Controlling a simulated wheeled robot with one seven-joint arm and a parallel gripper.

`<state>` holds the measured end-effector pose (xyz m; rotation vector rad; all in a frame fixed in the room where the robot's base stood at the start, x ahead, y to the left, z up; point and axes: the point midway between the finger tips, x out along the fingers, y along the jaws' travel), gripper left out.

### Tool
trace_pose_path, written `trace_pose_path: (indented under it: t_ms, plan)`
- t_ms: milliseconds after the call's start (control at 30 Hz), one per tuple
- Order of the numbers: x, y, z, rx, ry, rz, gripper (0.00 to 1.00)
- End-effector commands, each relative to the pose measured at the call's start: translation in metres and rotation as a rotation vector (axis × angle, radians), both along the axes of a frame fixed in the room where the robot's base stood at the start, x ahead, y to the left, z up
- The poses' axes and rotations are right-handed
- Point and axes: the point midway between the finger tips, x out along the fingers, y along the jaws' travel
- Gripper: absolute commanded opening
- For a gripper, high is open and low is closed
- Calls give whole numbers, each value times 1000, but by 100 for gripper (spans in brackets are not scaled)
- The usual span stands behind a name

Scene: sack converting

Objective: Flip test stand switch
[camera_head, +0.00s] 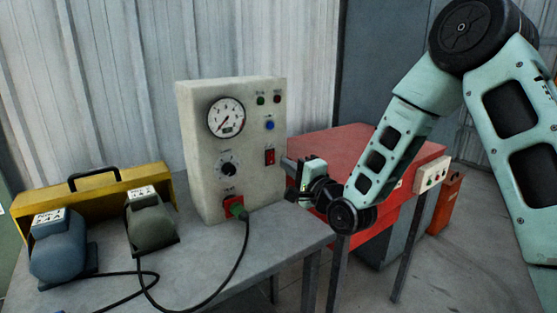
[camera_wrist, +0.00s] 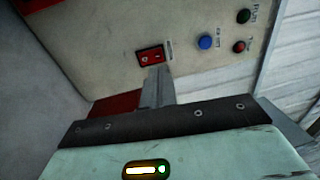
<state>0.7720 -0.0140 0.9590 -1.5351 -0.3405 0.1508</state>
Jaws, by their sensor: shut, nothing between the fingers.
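The test stand (camera_head: 205,150) is a pale, box-shaped panel standing upright on the grey table. Its red rocker switch (camera_head: 270,157) is on the right side of the front face, below a blue button. In the wrist view the red switch (camera_wrist: 150,56) shows just beyond the fingertips. My gripper (camera_head: 290,166) is at the right of the panel, pointing at the switch. In the wrist view my gripper (camera_wrist: 157,72) has its fingers shut together with nothing between them. The tips look very near the switch's lower edge; I cannot tell whether they touch.
The panel also has a gauge (camera_head: 226,117), a knob (camera_head: 229,169), a blue button (camera_head: 269,125) and a green plug (camera_head: 237,208) with a black cable. Blue (camera_head: 58,248) and dark green (camera_head: 151,225) motors stand left. A red bench (camera_head: 335,145) is behind my arm.

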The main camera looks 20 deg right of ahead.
Motion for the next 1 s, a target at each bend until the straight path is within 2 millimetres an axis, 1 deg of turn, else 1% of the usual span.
trace_pose_path:
  t_ms: [33, 100, 300, 433, 733, 800, 1000]
  plan:
    - [9, 3, 2, 0, -1, 0, 0]
    - [20, 7, 4, 1, -2, 0, 0]
    - [38, 13, 5, 0, 1, 0, 0]
    - [42, 14, 6, -1, -1, 0, 0]
    - [43, 14, 5, 0, 0, 0, 0]
    - [48, 15, 7, 0, -1, -1, 0]
    - [47, 15, 7, -1, 0, -1, 0]
